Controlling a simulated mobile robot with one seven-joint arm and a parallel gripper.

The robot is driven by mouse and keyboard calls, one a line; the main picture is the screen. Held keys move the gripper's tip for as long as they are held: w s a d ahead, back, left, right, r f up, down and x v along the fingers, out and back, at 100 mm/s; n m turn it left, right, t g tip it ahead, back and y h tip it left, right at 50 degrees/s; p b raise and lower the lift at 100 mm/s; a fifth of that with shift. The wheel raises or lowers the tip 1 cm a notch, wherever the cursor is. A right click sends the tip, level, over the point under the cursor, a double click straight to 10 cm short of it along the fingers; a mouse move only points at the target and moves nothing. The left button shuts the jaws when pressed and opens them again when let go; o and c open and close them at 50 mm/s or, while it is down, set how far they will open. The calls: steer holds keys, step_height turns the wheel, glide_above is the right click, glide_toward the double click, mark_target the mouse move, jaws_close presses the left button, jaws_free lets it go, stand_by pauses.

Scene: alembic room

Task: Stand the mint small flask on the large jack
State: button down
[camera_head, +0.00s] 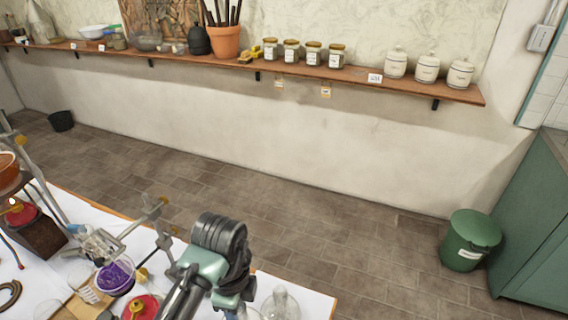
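I cannot pick out the mint small flask in this view. I cannot clearly identify the large jack either. Part of my own arm, dark grey and pale green, rises at the bottom centre and covers part of the table.
A wall shelf (230,60) carries jars. A green bin (470,240) stands right; the tiled floor is mostly clear.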

steer(key=shift+w+d+f+n, duration=0.1)
steer(key=shift+d+f+n, duration=0.3)
steer(key=shift+n, duration=0.3)
steer(key=shift+d+n, duration=0.4)
steer(key=shift+n, duration=0.3)
steer(key=d+n, duration=0.1)
steer(key=n, duration=0.1)
steer(key=s+d+n, duration=0.1)
steer(key=n, duration=0.1)
steer(key=d+n, duration=0.1)
steer(key=n, duration=0.2)
steer(key=shift+s+d+f, duration=0.15)
steer(key=shift+s+f, duration=0.2)
steer(key=shift+s, duration=0.05)
steer(key=d+n, duration=0.1)
steer(key=n, duration=0.2)
steer(key=s+d+n, duration=0.1)
steer(key=n, duration=0.2)
steer(key=s+d+n, duration=0.1)
steer(key=n, duration=0.3)
steer(key=shift+s+d+f, duration=0.15)
steer(key=shift+d+f, duration=0.25)
